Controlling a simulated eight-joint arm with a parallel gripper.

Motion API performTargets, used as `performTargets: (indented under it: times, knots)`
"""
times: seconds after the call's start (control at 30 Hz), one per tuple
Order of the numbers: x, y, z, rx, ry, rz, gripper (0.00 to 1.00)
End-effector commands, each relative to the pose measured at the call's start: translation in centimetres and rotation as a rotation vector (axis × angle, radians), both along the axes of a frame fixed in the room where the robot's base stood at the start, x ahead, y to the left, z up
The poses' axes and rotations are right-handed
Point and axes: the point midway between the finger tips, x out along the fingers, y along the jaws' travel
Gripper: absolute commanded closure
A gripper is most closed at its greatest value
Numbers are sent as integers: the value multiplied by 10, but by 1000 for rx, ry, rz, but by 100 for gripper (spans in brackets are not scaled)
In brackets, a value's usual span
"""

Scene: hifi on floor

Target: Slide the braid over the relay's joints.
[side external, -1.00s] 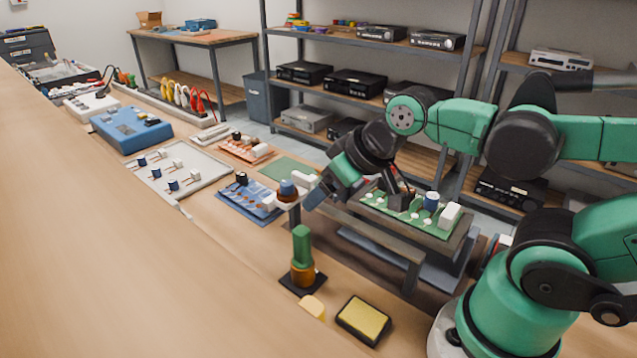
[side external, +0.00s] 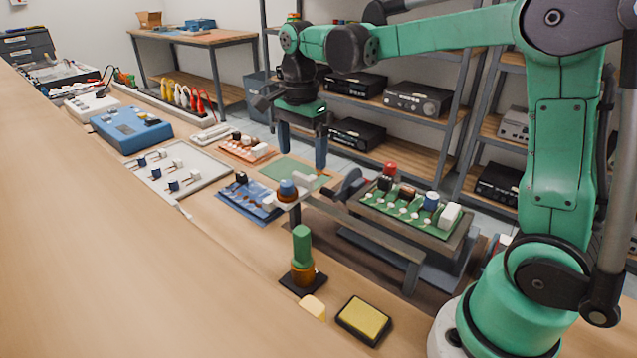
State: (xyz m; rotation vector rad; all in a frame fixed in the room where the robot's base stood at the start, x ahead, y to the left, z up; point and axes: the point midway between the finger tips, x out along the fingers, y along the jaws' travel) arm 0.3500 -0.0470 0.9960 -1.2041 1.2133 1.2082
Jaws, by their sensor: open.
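A green circuit board (side external: 376,208) sits in a raised holder right of centre. It carries a small black block (side external: 385,183), a red-topped part (side external: 389,168), a dark brown block (side external: 407,192), a blue cylinder (side external: 431,200) and a white block (side external: 449,215). Several pale, shiny solder joints (side external: 403,212) run along its near side. I cannot tell which block is the relay, and I cannot make out the braid. My gripper (side external: 302,156) points down, open and empty, its two blue fingers apart above the green mat (side external: 294,170), left of the board.
A green post with an orange-brown collar (side external: 303,260) and a yellow sponge (side external: 363,319) stand in front. A blue board (side external: 245,199) and a white tray (side external: 178,172) lie left. A stand with a blue-topped part (side external: 288,188) rises near the gripper.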

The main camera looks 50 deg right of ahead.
Motion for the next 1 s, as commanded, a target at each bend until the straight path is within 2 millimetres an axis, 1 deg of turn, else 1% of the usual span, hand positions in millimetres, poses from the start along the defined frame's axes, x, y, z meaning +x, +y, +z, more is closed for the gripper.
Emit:
performTargets:
  times: [0.2,0.3,0.43,0.67,0.7,0.77,0.8,0.87,0.9,1.0]
  knots:
    - [0,0,-29,0,-2,3,11]
    - [0,0,-38,0,-3,4,11]
    - [0,0,-45,0,-3,4,11]
    - [0,0,-46,0,-3,5,11]
    - [0,0,-45,0,-3,5,16]
    - [0,0,-45,0,-4,5,33]
    - [0,0,-45,0,-4,5,45]
    - [0,0,-45,0,-4,5,62]
    - [0,0,-45,0,-4,5,73]
    - [0,0,-45,0,-4,5,100]
